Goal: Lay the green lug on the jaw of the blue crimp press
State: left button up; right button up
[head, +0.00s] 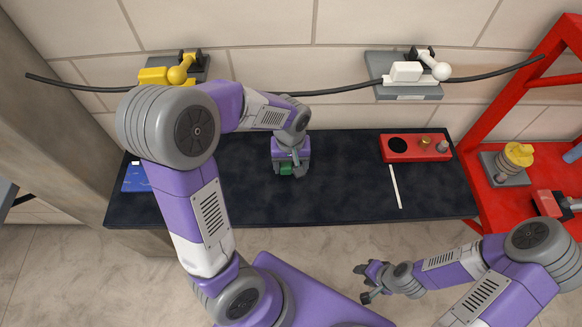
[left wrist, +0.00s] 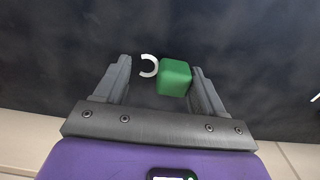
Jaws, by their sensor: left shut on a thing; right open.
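The green lug (head: 286,169) is between the fingers of my left gripper (head: 290,172), over the dark bench mat. In the left wrist view the green lug (left wrist: 174,78) is a small block between the two fingers (left wrist: 160,85), close against the right one, with a white C-shaped piece (left wrist: 149,66) beside it. The gripper is shut on the lug; its height above the mat is hard to tell. A flat blue thing (head: 135,178) lies at the bench's left end, partly hidden by my left arm; I cannot tell whether it is the crimp press. My right gripper (head: 368,281) is open and empty over the floor.
A red block (head: 398,155) with a dark hole and small posts stands on the bench's right, near a thin white strip (head: 395,187). A black cable (head: 340,89) runs along the wall through yellow (head: 153,76) and white (head: 405,72) fittings. A red stand (head: 487,205) is at right. The mat's middle is clear.

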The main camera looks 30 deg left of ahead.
pick_arm(q)
jog(key=shift+f, duration=0.6)
jog(key=shift+f, duration=0.15)
jog(key=o, duration=1.1)
jog(key=shift+o, duration=0.2)
